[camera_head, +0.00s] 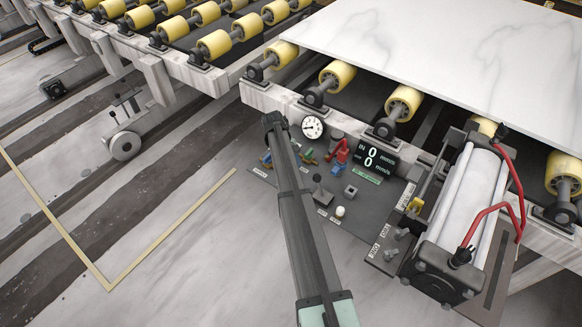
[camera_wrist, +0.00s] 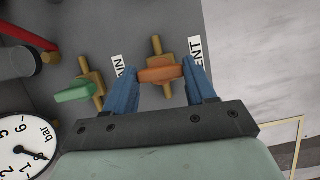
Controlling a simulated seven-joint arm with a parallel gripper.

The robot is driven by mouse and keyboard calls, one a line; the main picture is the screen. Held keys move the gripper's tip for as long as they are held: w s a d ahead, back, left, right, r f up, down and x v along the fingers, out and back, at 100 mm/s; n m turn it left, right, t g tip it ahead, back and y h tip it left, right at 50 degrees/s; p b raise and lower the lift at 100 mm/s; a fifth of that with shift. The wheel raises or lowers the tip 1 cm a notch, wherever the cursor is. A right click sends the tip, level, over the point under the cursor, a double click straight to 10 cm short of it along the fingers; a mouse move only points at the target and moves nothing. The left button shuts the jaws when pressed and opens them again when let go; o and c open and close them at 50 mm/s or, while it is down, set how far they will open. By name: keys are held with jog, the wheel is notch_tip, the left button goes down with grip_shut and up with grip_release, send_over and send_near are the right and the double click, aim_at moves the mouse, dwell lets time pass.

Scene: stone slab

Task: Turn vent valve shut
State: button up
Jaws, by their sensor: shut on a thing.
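The vent valve has an orange handle (camera_wrist: 158,75) on a brass body, beside a label (camera_wrist: 196,50) reading "ENT", its first letter hidden. In the wrist view my gripper (camera_wrist: 164,69) has its blue fingers on either side of this handle, shut on its two ends. The handle lies across the brass body, which runs up and down the picture. A second valve with a green handle (camera_wrist: 76,95) sits to the left, by a label ending in "AIN". In the head view my arm hides much of the vent valve.
A round bar gauge (camera_wrist: 22,155) is at the lower left of the wrist view. The head view shows a red lever (camera_head: 340,150), a display (camera_head: 374,161), a joystick (camera_head: 319,190), and a large cylinder (camera_head: 462,205) with red hoses. A stone slab (camera_head: 450,50) lies on yellow rollers.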

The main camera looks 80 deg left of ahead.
jog(key=shift+n, duration=0.5)
jog(key=o, duration=1)
jog(key=shift+o, duration=0.2)
jog(key=v, duration=1.3)
jog(key=shift+s+r, duration=0.3)
jog(key=shift+r, duration=0.1)
jog(key=shift+d, duration=0.1)
